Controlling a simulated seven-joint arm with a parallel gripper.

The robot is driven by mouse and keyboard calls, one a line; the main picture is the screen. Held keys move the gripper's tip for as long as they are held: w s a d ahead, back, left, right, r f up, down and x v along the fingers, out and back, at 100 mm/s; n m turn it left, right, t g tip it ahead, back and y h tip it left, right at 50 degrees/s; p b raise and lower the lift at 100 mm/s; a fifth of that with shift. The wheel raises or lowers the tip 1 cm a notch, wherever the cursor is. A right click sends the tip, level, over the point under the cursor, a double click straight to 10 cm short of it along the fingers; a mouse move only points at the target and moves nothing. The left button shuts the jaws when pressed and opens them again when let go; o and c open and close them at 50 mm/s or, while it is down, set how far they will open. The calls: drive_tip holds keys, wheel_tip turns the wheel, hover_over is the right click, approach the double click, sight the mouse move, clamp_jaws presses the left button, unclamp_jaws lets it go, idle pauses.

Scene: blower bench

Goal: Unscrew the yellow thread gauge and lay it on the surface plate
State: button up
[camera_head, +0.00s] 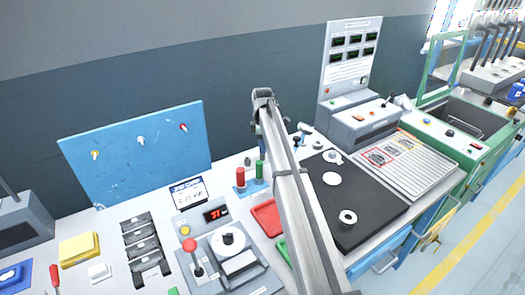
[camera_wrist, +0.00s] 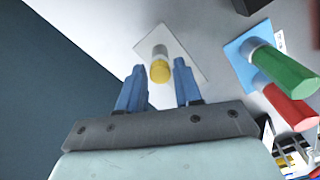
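The yellow thread gauge (camera_wrist: 160,71) shows in the wrist view, its yellow end towards me and a pale grey part behind it, at a small white plate (camera_wrist: 185,62). My gripper (camera_wrist: 159,68) is open, with its blue fingers on either side of the yellow end and gaps showing on both sides. I cannot tell how deep the gauge sits between them. In the head view I cannot make out the gauge or my fingers; my arm covers part of that area. The dark slab that looks like the surface plate (camera_head: 378,201) lies right of my arm, with several pale round parts on it.
A red gauge (camera_wrist: 291,105) and a green gauge (camera_wrist: 286,69) stand on a blue base close to the right of my gripper. A red tray (camera_head: 267,217) and a control box (camera_head: 225,255) lie left of my arm. An instrument console (camera_head: 358,125) stands behind the slab.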

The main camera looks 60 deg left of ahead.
drive_tip(key=m, duration=0.9)
drive_tip(key=shift+a, duration=0.1)
drive_tip(key=m, duration=0.4)
drive_tip(key=shift+s+m, duration=0.1)
drive_tip(key=shift+m, duration=0.3)
drive_tip(key=m, duration=0.4)
drive_tip(key=shift+c, duration=0.5)
clamp_jaws()
drive_tip(key=n, duration=0.5)
drive_tip(key=shift+s+a+n, duration=0.1)
drive_tip(key=shift+n, duration=0.2)
drive_tip(key=shift+r, duration=0.9)
